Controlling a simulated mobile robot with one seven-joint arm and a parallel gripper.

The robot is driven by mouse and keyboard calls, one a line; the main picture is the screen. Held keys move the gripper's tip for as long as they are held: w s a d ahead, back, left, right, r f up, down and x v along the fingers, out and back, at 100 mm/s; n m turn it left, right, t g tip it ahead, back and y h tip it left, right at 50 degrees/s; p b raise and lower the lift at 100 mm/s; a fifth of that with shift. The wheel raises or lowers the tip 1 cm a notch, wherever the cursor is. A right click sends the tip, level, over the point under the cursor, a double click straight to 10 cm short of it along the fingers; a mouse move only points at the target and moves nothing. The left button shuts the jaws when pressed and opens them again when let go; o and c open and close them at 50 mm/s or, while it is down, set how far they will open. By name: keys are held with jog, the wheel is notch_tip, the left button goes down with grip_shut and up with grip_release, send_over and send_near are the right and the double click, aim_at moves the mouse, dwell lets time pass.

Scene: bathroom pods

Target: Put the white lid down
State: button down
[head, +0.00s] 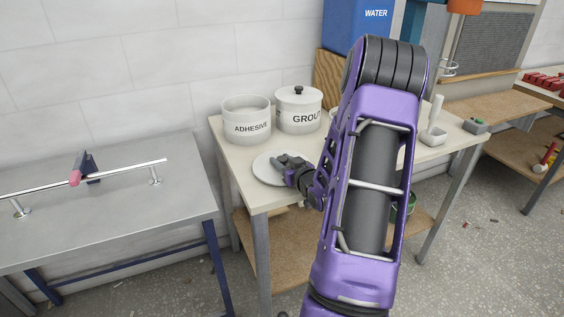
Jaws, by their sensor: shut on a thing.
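The white lid (265,169) is a round flat disc at the front left of the cream table (229,150). My gripper (284,164) is at the lid's right part, shut on it, and covers its middle. The lid appears level and close to the table top; I cannot tell whether it touches the surface. The open white pot marked ADHESIVE (246,127) stands behind the lid. My purple arm hides the middle of the table.
A lidded pot marked GROUT (298,118) stands beside the adhesive pot. A blue WATER container (352,27) is at the back. A grey bench (120,213) with a metal rail (120,173) is at left. A white holder (433,134) stands at the table's right.

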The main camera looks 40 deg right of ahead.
jog(key=shift+f, duration=0.25)
jog(key=shift+c, duration=2.3)
grip_release()
jog(key=shift+r, duration=0.2)
jog(key=shift+s+r, duration=0.15)
jog(key=shift+s, duration=0.05)
jog(key=v, duration=1.1)
jog(key=shift+s+a+p, duration=0.1)
jog(key=shift+s+p, duration=0.25)
jog(key=shift+p, duration=0.05)
jog(key=shift+w, duration=0.1)
